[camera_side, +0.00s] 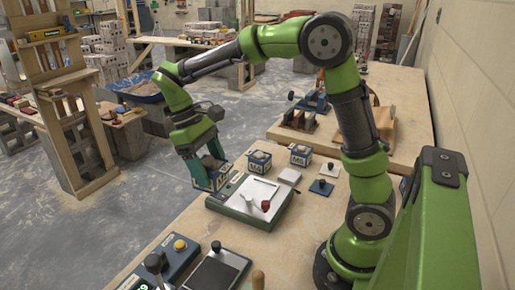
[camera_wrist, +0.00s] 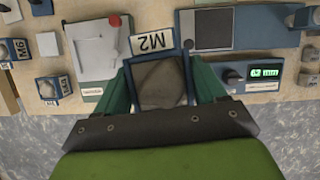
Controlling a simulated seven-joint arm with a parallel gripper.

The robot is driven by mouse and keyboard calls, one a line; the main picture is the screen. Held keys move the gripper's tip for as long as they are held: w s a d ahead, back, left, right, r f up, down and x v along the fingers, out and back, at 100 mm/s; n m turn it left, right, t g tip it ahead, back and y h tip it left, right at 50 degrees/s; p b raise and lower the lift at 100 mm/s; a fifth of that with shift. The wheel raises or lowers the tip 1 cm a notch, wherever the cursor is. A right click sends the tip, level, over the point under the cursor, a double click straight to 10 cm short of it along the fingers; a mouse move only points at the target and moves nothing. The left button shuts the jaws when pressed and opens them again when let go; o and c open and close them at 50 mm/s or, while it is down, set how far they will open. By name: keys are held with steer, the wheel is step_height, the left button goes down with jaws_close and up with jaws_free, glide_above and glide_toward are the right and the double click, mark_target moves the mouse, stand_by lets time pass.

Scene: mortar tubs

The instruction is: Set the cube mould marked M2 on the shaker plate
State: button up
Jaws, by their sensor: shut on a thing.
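My gripper (camera_side: 209,172) is shut on a small blue cube mould (camera_side: 198,178) with grey fill inside. In the wrist view the mould (camera_wrist: 160,84) sits between my two fingers, and its white tag reads M2. In the side view I hold it at the left edge of a white-topped unit (camera_side: 241,207) with a green base, probably the shaker plate. That unit also shows in the wrist view (camera_wrist: 92,62), left of the mould. Whether the mould's bottom touches anything is hard to tell.

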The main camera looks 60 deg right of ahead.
steer(key=shift+m, duration=0.5)
steer(key=s+a+f, duration=0.1)
steer(key=s+f, duration=0.3)
steer(key=s, duration=0.1)
steer(key=s+a+f, duration=0.1)
steer(key=s+f, duration=0.3)
steer(key=s, duration=0.2)
steer(key=s+a+f, duration=0.2)
steer(key=s+f, duration=0.2)
steer(key=s, duration=0.2)
steer(key=shift+a+f, duration=0.1)
steer(key=shift+f, duration=2.4)
steer(key=shift+f, duration=0.15)
steer(key=o, duration=1.5)
steer(key=shift+c, duration=0.2)
